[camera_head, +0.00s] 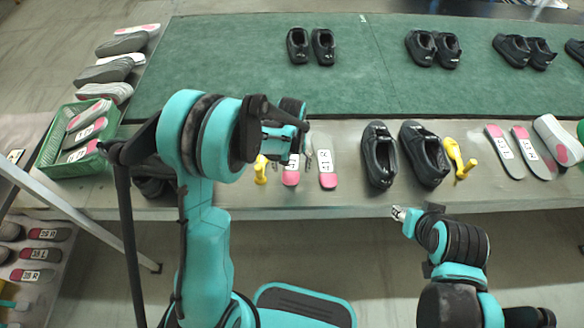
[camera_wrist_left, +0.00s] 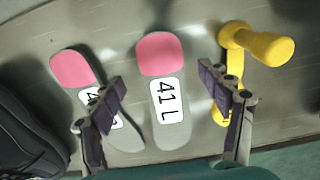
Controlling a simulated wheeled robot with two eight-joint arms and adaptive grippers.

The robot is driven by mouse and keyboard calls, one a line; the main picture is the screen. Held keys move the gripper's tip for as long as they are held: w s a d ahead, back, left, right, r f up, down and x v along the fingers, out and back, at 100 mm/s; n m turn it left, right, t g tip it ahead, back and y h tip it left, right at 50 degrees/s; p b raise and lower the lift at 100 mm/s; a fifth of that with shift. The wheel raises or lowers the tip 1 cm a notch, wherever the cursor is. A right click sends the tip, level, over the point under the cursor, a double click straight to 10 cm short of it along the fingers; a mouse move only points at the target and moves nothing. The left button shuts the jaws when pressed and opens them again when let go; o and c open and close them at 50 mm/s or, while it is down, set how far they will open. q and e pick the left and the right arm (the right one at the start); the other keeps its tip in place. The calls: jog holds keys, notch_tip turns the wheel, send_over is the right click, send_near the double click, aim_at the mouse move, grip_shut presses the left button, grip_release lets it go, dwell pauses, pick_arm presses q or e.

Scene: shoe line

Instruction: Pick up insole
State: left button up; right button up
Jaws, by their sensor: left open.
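Two grey insoles with pink ends lie side by side on the grey table. The insole labelled 41 L (camera_wrist_left: 163,55) is between my left gripper's spread fingers in the left wrist view; its pink end (camera_head: 291,179) shows below the gripper in the head view. The second insole (camera_wrist_left: 72,68), labelled 41 R in the head view (camera_head: 327,180), is partly covered by a finger. My left gripper (camera_wrist_left: 164,95) is open and empty above them; in the head view (camera_head: 306,150) its arm hides part of it. My right gripper (camera_head: 399,213) is off the table's front edge; its jaws are too small to judge.
A yellow tool (camera_wrist_left: 262,46) lies beside insole 41 L. Black shoes (camera_head: 380,155) stand right of the insoles. Another yellow tool (camera_head: 458,158) and more insoles (camera_head: 505,150) lie further right. A green crate (camera_head: 47,150) is at left. Shoes stand on the green mat (camera_head: 220,70).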

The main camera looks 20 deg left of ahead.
aim_at(291, 174)
pick_arm(q)
notch_tip(291, 174, down, 4)
jog(key=shift+r+b, duration=0.2)
jog(key=shift+b, duration=0.4)
jog(key=shift+r, duration=0.15)
jog(key=shift+s, duration=0.1)
jog(key=c, duration=1.2)
jog(key=shift+o, duration=0.2)
jog(key=shift+r, duration=0.1)
